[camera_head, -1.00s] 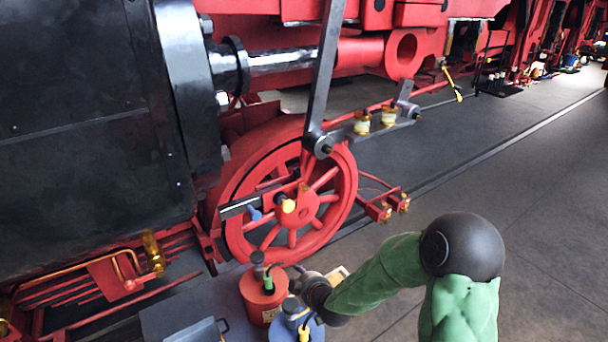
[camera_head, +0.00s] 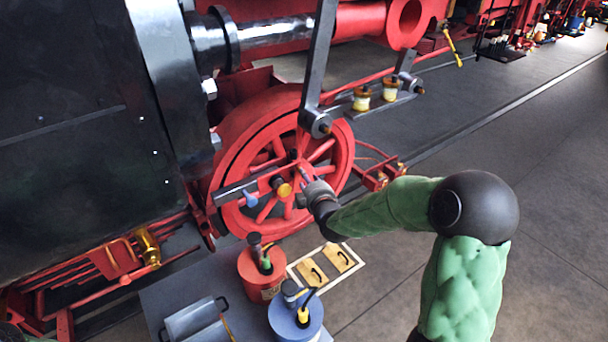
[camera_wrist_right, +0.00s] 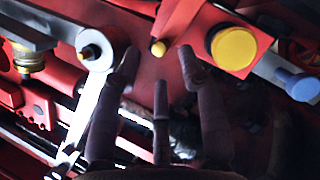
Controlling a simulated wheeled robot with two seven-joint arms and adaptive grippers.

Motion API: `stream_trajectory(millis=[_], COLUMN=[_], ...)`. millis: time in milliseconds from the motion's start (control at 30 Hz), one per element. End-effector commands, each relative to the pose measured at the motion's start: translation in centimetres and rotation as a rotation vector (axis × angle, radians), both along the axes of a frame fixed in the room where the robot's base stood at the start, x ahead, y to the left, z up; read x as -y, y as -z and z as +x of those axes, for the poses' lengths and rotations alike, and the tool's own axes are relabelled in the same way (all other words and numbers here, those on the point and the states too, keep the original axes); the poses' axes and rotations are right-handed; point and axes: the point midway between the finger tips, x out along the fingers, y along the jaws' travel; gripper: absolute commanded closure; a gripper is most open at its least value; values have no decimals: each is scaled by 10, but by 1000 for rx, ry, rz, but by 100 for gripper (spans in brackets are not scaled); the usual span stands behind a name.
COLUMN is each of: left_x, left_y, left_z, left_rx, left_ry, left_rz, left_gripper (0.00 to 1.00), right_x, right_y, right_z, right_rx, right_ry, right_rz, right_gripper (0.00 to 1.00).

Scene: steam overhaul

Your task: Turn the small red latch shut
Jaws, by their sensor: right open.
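My right gripper (camera_head: 304,186) is in front of the spoked red wheel (camera_head: 236,161), close to the yellow round cap (camera_head: 284,190). In the right wrist view its dark fingers (camera_wrist_right: 158,72) are spread and hold nothing. A small yellow-tipped pin (camera_wrist_right: 158,47) shows between and just beyond the fingertips. The yellow cap (camera_wrist_right: 232,48) sits on a red block right of the fingers, with a blue knob (camera_wrist_right: 303,85) farther right. I cannot single out the small red latch for certain among the red parts there. My left gripper is not in view.
A steel rod (camera_head: 322,60) hangs above the wheel. The floor at right is clear.

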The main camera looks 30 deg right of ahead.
Motion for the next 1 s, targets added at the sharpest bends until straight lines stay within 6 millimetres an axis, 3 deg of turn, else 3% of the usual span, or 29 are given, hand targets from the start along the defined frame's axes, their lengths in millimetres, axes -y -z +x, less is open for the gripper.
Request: stream_trajectory(millis=[300, 733, 767, 900, 1000], left_x=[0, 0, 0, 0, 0], left_y=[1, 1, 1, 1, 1], left_z=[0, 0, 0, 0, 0], left_rx=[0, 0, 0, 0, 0], left_ry=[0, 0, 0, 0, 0], left_rz=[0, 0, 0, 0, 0], left_gripper=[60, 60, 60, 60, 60], right_x=[8, 10, 10, 10, 10], right_y=[9, 10, 10, 10, 11], right_z=[35, 42, 42, 42, 42], right_rx=[0, 0, 0, 0, -2], right_ry=[0, 0, 0, 0, 0], right_rz=[1, 1, 1, 1, 2], right_gripper=[59, 59, 62, 100, 100])
